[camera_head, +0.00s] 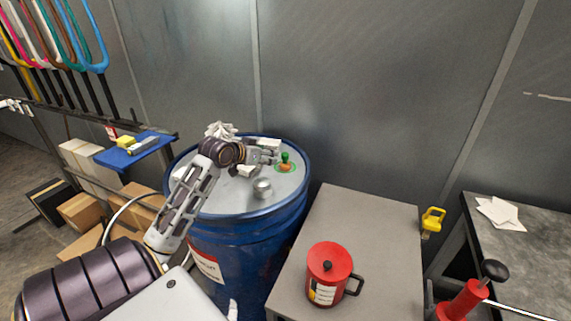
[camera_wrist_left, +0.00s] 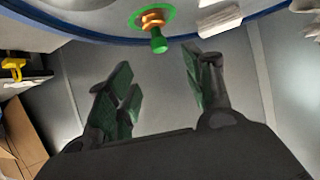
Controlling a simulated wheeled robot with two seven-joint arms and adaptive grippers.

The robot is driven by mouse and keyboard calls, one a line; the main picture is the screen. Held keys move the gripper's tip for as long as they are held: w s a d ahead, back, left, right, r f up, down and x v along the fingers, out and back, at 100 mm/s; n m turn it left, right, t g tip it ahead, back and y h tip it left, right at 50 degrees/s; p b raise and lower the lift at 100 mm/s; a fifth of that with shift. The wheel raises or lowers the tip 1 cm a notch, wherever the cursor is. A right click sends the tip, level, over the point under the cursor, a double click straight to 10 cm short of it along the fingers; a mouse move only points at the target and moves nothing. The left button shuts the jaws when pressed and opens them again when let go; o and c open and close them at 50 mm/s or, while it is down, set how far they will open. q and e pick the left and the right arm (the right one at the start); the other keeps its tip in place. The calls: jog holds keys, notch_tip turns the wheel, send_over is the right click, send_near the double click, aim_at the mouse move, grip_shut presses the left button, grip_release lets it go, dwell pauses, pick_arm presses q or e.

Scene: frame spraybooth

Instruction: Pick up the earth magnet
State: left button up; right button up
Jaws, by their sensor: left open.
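The earth magnet appears to be the small piece with a green knob and copper-coloured base (camera_head: 286,161) on top of the blue drum (camera_head: 250,234). It also shows in the left wrist view as a green knob on a copper body (camera_wrist_left: 156,34), with a green disc around its base. My left gripper (camera_head: 270,155) is above the drum top, just left of the magnet in the head view. In the left wrist view its two fingers (camera_wrist_left: 157,82) are apart and empty, and the magnet is beyond their tips. My right gripper is not in view.
A silver cylinder (camera_head: 262,188), a white block (camera_head: 249,171) and crumpled white cloth (camera_head: 220,130) share the drum top. A grey table (camera_head: 383,230) with a red can (camera_head: 330,272) stands to the right. A blue shelf (camera_head: 135,149) and a grey wall (camera_head: 380,90) lie beyond.

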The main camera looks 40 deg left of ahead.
aim_at(284, 155)
pick_arm(q)
jog(key=shift+x, duration=4.3)
jog(key=shift+x, duration=2.6)
jog(key=shift+r, duration=0.1)
grip_shut()
